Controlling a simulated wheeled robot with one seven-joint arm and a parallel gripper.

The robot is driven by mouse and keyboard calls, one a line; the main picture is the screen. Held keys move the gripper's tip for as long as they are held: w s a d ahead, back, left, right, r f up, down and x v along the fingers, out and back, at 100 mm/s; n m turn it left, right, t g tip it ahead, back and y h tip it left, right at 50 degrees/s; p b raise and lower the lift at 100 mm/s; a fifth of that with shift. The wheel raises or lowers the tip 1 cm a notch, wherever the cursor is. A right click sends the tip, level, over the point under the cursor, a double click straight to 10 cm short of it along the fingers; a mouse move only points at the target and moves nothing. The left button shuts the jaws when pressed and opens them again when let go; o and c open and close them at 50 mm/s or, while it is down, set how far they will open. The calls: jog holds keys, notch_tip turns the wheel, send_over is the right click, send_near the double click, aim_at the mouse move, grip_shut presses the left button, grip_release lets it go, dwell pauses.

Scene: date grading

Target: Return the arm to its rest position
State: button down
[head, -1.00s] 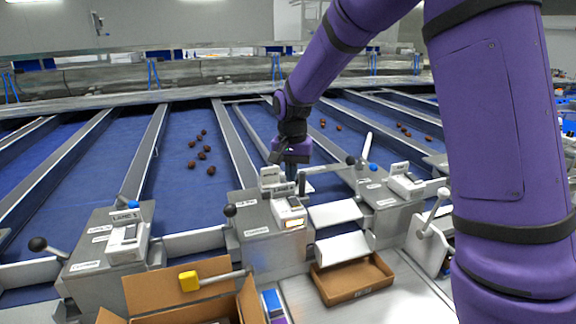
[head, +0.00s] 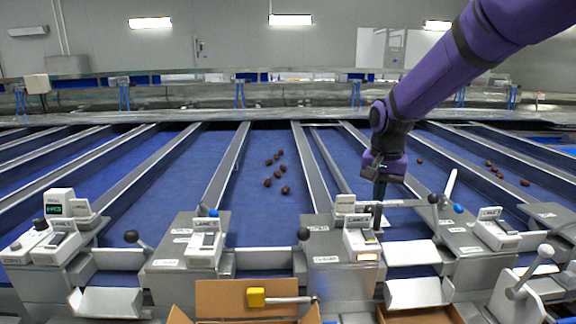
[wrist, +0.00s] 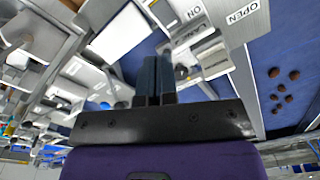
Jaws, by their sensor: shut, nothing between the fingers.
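My purple arm reaches in from the upper right of the head view and hangs down over the lanes. My gripper (head: 378,212) points down at the right, just behind a grey lane control box (head: 336,245). Its fingertips are partly hidden there. In the wrist view my gripper's two dark fingers (wrist: 157,75) stand side by side, touching, with nothing between them. I cannot tell from these views whether the fingers touch the box.
Blue lanes (head: 262,225) run away between metal dividers, with several brown dates (head: 276,172) in the middle one. Lever boxes (head: 190,245) line the front edge.

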jog(key=s+d+r+n+t, duration=0.1)
jog(key=s+d+r, duration=0.1)
jog(key=s, duration=0.8)
jog(key=s+d+r+n+t, duration=0.2)
jog(key=s+r, duration=0.3)
jog(key=s, duration=0.4)
jog(key=s+d+r+n+t, duration=0.1)
jog(key=s+d+r+n, duration=0.1)
jog(key=s, duration=0.8)
jog(key=shift+s+r+t, duration=0.3)
jog(key=shift+r+t, duration=0.1)
jog(key=shift+r, duration=0.4)
jog(key=w+a+r+m+g, duration=0.1)
jog(key=w+a+m+g, duration=0.1)
jog(key=w+m, duration=0.9)
jog(key=w+a+f+m+g, duration=0.1)
jog(key=w+a+f+m, duration=0.1)
jog(key=w, duration=0.7)
jog(key=w+a+f+m+g, duration=0.2)
jog(key=w+f+m, duration=0.2)
jog(key=w, duration=0.5)
jog(key=shift+w+a+f+m, duration=0.15)
jog(key=shift+a+f+m, duration=0.2)
jog(key=shift+f, duration=0.4)
